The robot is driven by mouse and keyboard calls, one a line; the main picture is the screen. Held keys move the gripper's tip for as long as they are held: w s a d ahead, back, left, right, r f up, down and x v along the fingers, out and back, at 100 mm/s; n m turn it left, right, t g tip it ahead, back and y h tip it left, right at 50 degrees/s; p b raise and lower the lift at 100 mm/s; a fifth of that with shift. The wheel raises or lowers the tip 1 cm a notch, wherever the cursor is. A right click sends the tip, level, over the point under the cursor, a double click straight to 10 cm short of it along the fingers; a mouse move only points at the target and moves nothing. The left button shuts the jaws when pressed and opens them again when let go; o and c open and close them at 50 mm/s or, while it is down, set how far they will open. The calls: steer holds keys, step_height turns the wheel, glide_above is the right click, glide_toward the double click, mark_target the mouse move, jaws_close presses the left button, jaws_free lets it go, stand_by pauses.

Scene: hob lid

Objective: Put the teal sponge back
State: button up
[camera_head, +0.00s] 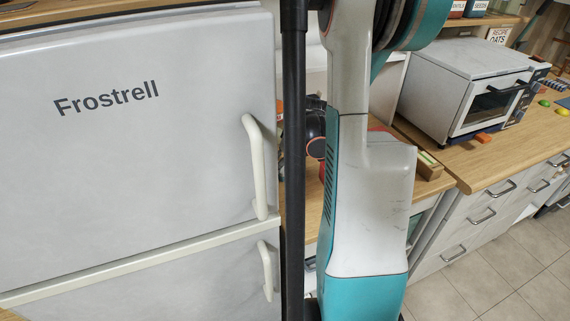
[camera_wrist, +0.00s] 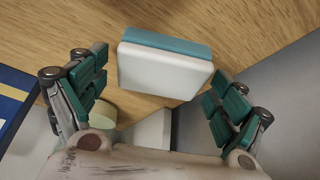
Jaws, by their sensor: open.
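The teal sponge (camera_wrist: 165,65), with a teal layer and a thick white layer, is in the wrist view on or just above a wooden surface. My gripper (camera_wrist: 160,88) is open, with one finger pad to the left of the sponge and one to the right. Gaps show on both sides, and the pads do not appear to touch it. In the head view my arm blocks much of the middle, and I cannot make out the sponge or the fingertips there.
In the wrist view a dark blue item (camera_wrist: 14,92) with a yellow stripe lies left, and a pale round item (camera_wrist: 103,113) sits below the left finger. In the head view a fridge (camera_head: 130,150) fills the left. A toaster oven (camera_head: 470,85) stands on the wooden counter (camera_head: 475,165) at right.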

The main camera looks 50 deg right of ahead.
steer(key=p+v, duration=0.3)
steer(key=v, duration=0.9)
steer(key=shift+p, duration=0.35)
